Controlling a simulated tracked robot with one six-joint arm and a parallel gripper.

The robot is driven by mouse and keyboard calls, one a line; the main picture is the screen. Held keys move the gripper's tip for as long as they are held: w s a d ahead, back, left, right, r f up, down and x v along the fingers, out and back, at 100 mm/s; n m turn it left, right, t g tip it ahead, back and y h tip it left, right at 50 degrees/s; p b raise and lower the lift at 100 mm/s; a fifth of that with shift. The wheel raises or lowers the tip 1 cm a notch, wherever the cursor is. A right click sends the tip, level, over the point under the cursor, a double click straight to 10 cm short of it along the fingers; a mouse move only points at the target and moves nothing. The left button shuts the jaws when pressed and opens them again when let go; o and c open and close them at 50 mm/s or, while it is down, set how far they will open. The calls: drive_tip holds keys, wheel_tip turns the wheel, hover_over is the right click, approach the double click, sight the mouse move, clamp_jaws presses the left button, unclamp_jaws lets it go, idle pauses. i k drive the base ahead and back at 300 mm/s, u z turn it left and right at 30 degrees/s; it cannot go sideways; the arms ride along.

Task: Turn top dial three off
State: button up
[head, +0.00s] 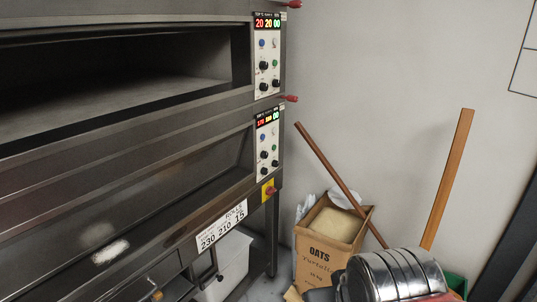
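A steel deck oven (130,110) fills the left side. The lower control panel (267,144) is similar, with a lit display and black dials (263,155). The dials' pointers and labels are too small to read, and I cannot tell which one is top dial three. My gripper is not in view.
The upper deck is open and looks empty. Red-tipped handles (291,98) stick out past the panels. A yellow-backed red switch (268,191) sits below. An oats box (325,240), a leaning wooden pole (450,175) and a ribbed metal object (395,272) crowd the lower right.

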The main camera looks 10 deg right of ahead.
sight(264, 171)
drive_tip(key=u, duration=0.1)
drive_tip(key=i, duration=0.75)
drive_tip(key=u, duration=0.5)
drive_tip(key=i, duration=0.65)
drive_tip(key=u, duration=0.35)
